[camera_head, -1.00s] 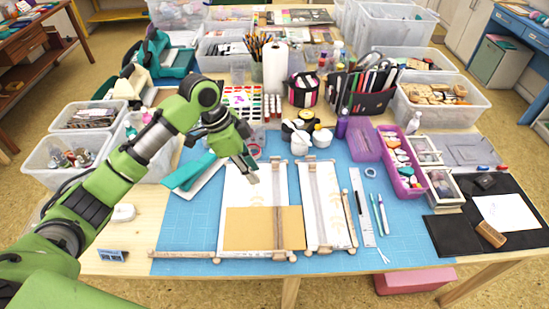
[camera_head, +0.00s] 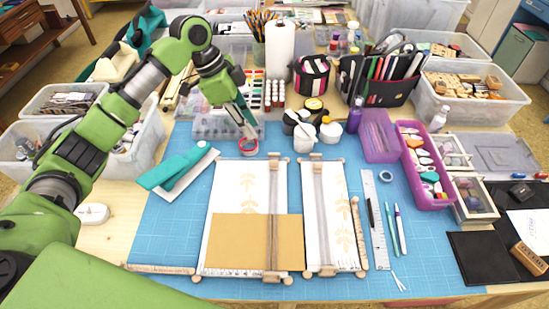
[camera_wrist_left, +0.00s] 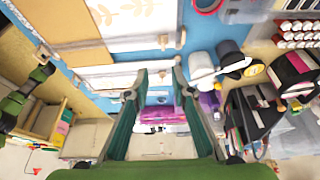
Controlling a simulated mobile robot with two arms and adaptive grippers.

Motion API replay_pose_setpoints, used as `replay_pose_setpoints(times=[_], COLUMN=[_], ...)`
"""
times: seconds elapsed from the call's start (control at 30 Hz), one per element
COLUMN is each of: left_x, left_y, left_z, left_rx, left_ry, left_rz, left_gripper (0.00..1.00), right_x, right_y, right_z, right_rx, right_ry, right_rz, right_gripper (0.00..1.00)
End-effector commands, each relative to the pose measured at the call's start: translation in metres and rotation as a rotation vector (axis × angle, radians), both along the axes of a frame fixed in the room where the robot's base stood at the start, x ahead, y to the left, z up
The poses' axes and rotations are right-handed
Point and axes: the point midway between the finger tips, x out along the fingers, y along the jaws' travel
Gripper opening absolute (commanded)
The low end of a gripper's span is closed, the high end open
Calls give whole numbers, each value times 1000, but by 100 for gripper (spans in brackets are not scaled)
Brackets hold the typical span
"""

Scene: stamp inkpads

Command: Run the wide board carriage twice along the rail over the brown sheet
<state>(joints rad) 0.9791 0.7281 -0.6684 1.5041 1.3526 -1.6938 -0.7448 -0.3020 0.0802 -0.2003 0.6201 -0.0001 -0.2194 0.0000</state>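The wide white board (camera_head: 228,182) with a pale leaf print lies on the blue mat. The brown sheet (camera_head: 238,240) covers its lower half. A grey rail (camera_head: 273,205) runs from front to back over the board's right part, crossing the sheet. A small wooden piece (camera_head: 272,275) sits at the rail's front end; I cannot tell whether it is the carriage. My left gripper (camera_head: 245,120) hangs in the air behind the board, near the red tape roll (camera_head: 249,147). In the left wrist view its fingers (camera_wrist_left: 157,82) are apart with nothing between them. My right gripper is not in view.
A narrower board (camera_head: 343,195) with its own rail lies to the right. A teal stapler-like tool (camera_head: 178,168) lies left of the wide board. White jars (camera_head: 304,137), a purple tray (camera_head: 425,165) and several bins crowd the back and right. The mat's front left (camera_head: 165,225) is clear.

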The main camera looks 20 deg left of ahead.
Motion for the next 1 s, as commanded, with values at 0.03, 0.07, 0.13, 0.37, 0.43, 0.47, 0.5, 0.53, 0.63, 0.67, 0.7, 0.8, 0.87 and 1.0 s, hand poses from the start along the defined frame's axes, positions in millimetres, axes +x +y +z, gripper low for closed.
replay_pose_setpoints(times=[0.03, 0.07, 0.13, 0.37, 0.43, 0.47, 0.5, 0.53, 0.63, 0.67, 0.7, 0.8, 0.87, 1.0], left_x=[0, 0, 0, 2, 3, 4, 5, 5, 8, 8, 9, 11, 13, 14], left_y=[0, 0, 0, -10, -15, -17, -20, -23, -31, -33, -36, -42, -45, -49], left_z=[-10, -12, -14, -34, -48, -54, -61, -68, -88, -93, -101, -116, -124, -136], left_rx=[0, 0, 0, -2, -1, -1, -1, -1, -1, -1, 0, -1, -1, 0], left_ry=[0, 0, 0, 3, 5, 5, 4, 4, 5, 3, 4, 3, 2, 1], left_rz=[0, 0, 0, -2, -1, -1, -2, -2, -1, 0, -1, -1, 0, 1], left_gripper=[23, 23, 23, 23, 23, 23, 23, 23, 23, 23, 23, 23, 23, 23], right_x=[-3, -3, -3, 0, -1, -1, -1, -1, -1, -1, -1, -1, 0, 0], right_y=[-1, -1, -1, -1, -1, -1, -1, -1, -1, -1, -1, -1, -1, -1], right_z=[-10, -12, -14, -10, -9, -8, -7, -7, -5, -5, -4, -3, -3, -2], right_rx=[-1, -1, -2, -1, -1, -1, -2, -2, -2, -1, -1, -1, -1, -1], right_ry=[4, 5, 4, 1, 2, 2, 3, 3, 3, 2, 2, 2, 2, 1], right_rz=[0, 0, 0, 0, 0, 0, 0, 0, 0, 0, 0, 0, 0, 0], right_gripper=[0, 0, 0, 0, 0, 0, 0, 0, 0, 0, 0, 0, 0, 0])
